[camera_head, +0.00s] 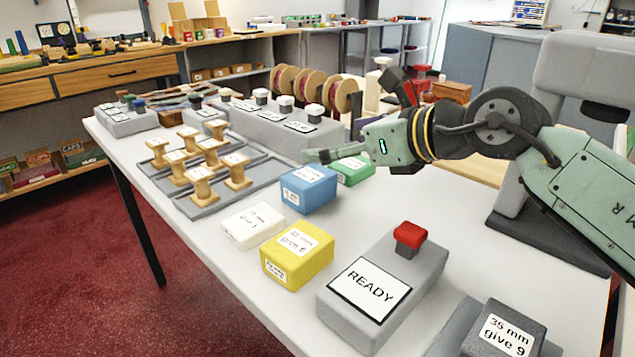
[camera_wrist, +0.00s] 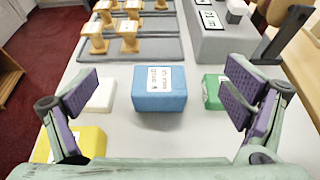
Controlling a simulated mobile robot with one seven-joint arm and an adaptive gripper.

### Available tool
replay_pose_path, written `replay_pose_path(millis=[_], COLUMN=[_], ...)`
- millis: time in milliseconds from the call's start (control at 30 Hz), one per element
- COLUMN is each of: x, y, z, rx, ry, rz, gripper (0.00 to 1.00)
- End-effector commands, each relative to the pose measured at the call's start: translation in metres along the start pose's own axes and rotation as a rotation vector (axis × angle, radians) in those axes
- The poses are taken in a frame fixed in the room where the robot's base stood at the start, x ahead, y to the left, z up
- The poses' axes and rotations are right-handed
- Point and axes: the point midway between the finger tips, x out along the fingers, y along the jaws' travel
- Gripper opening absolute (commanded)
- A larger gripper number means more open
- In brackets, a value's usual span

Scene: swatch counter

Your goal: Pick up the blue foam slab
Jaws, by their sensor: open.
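The blue foam slab (camera_head: 309,189) is a block with a white label, resting on the white table between a white slab and a green slab. In the wrist view the blue slab (camera_wrist: 160,97) sits in the middle, ahead of and between the spread fingers. My gripper (camera_wrist: 160,92) is open and empty. In the head view my gripper (camera_head: 345,155) is behind and above the blue slab, near the green slab; its fingers are partly hidden there.
The white slab (camera_head: 252,226), yellow slab (camera_head: 297,256) and green slab (camera_head: 354,171) stand close by. A grey READY box (camera_head: 382,287) with a red button stands in front. Wooden spools (camera_head: 237,170) on a grey rack and a grey block (camera_head: 268,131) lie behind.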

Motion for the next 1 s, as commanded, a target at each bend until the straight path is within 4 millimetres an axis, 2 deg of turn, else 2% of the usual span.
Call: replay_pose_path(millis=[200,367,567,833,1000], x=[0.017,0.027,0.042,0.084,0.1], y=[0.0,0.0,0.0,0.001,0.0], z=[-0.043,-0.066,-0.063,-0.062,-0.063], rx=[0.004,0.002,0.0,-0.002,0.0], ry=[-0.001,-0.001,-0.001,0.002,0.0], rz=[0.001,0.001,0.001,0.003,0.0], gripper=[0.94,0.94,0.94,0.94,0.94])
